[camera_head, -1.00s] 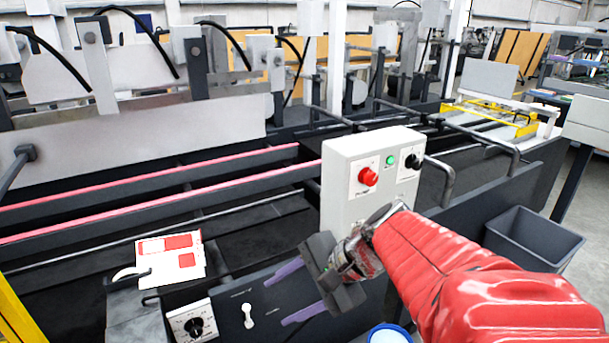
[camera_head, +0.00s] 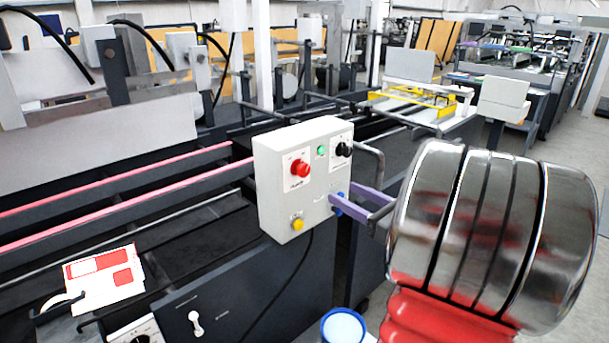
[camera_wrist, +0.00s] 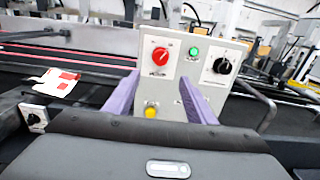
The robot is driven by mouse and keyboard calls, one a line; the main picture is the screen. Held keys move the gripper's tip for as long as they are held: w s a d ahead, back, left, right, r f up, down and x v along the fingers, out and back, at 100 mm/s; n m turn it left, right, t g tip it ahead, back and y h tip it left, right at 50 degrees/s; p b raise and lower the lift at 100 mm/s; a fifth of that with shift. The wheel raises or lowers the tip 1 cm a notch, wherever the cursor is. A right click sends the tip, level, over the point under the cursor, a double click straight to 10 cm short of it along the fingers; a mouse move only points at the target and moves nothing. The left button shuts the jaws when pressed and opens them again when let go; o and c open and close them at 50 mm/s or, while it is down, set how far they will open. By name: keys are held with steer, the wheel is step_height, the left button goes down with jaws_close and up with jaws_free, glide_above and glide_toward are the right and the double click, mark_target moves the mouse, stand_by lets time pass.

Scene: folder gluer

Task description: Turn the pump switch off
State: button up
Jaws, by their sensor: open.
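A grey control box (camera_head: 275,190) carries a red rotary knob (camera_head: 300,168), a green button (camera_head: 321,150), a black rotary knob (camera_head: 344,149), a yellow button (camera_head: 298,224) and a blue button. Labels are too small to read, so I cannot tell which is the pump switch. My gripper (camera_head: 352,211) is open and empty at the box's lower right. In the wrist view its purple fingers (camera_wrist: 158,88) point at the box, with the red knob (camera_wrist: 160,56) beyond and above them.
A white and red carton sheet (camera_head: 104,278) lies at the left of the machine, above a dial plate (camera_head: 135,330). A bent handle rail (camera_head: 372,165) stands right of the box. A blue-rimmed tub (camera_head: 343,326) is below. Open floor shows at far right.

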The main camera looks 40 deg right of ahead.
mark_target(306, 172)
steer(key=shift+w, duration=0.1)
stand_by(0.3)
steer(key=w, duration=1.3)
steer(key=shift+w+a, duration=0.2)
steer(key=shift+w, duration=0.15)
steer(key=shift+c, duration=0.4)
steer(key=c, duration=0.9)
